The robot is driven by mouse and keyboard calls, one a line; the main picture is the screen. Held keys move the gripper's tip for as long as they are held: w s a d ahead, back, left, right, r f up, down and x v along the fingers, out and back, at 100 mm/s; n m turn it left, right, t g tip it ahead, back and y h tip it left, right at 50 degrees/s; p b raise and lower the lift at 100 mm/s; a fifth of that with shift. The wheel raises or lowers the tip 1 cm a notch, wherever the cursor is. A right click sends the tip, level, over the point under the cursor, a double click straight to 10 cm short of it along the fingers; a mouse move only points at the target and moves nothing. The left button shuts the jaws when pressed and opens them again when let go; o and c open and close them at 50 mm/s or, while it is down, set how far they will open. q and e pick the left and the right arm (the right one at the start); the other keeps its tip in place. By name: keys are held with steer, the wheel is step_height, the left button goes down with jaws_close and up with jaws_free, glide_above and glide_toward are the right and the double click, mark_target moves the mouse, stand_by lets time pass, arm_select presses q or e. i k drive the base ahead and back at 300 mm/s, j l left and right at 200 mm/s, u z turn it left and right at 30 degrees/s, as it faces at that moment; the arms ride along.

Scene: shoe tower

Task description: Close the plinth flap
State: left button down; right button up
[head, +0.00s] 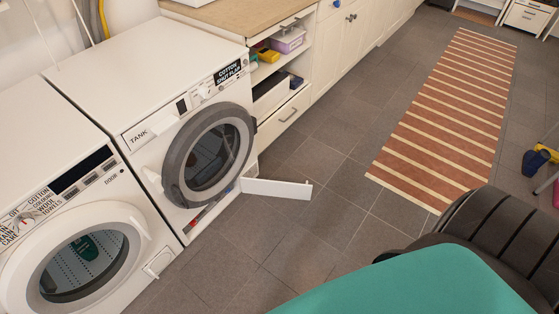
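The plinth flap (277,188) is a narrow white panel at the foot of the washing machine marked "TANK" (150,62). It stands open, swung out from the right end of the base over the grey tiles. The opening behind it (212,212) is exposed low under the round door, with small red and dark parts showing inside. Neither of my grippers is in view.
A second white machine (62,190) stands at the left. White cabinets with open shelves (285,45) and a drawer (285,116) continue to the right. A striped rug (450,115) lies on the tiles. The floor before the flap is clear.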

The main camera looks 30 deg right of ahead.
mark_target(281, 190)
steer(key=i+l+u, duration=0.1)
steer(key=l+u, duration=0.15)
steer(key=l, duration=0.6)
steer(key=l+u, duration=0.3)
steer(key=l, duration=0.55)
steer(key=l+u, duration=0.25)
steer(key=l, duration=0.6)
steer(key=k+l+u, duration=0.25)
steer(key=l, duration=0.6)
steer(key=k+l+u, duration=0.15)
steer(key=l+u, duration=0.15)
steer(key=l, duration=0.5)
steer(key=k+l+u, duration=0.25)
steer(key=l, duration=0.5)
steer(key=k+l+u, duration=0.25)
steer(key=k+l, duration=0.15)
steer(key=l, duration=0.3)
steer(key=k+l+u, duration=0.3)
steer(key=k+l, duration=0.15)
steer(key=l, duration=0.15)
steer(key=i+l+u, duration=0.15)
steer(key=l, duration=0.25)
steer(key=i+l+u, duration=0.15)
steer(key=l, duration=0.2)
steer(key=l+u, duration=0.1)
steer(key=l, duration=0.3)
